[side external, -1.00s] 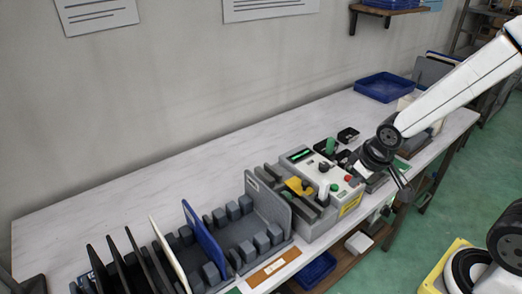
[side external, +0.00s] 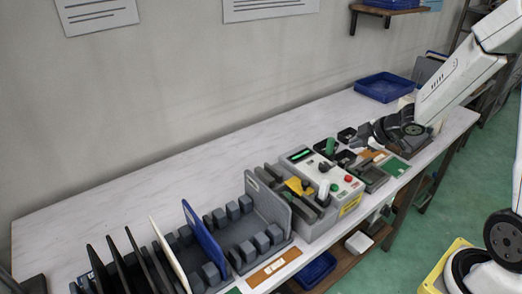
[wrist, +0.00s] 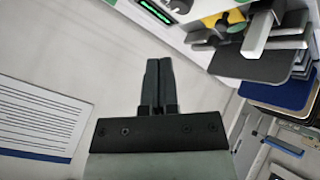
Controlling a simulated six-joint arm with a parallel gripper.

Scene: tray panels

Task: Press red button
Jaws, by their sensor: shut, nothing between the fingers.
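The light control box (side external: 315,172) stands on the bench with a green display (side external: 300,155) on top. A red button (side external: 348,178) sits near its right front corner in the side view. A smaller reddish spot lies further left on the box; I cannot tell what it is. My gripper (side external: 356,144) is shut and empty, above the bench behind and to the right of the box, apart from the button. In the wrist view the closed fingers (wrist: 158,82) are in the middle and part of the box (wrist: 165,14) shows at the top. The red button is not visible there.
Green and white knobs (side external: 331,146) and small black bins (side external: 346,135) stand around the box. A grey rack with upright panels (side external: 203,240) fills the front left. A blue tray (side external: 384,87) lies at the back. The bench at back left is clear.

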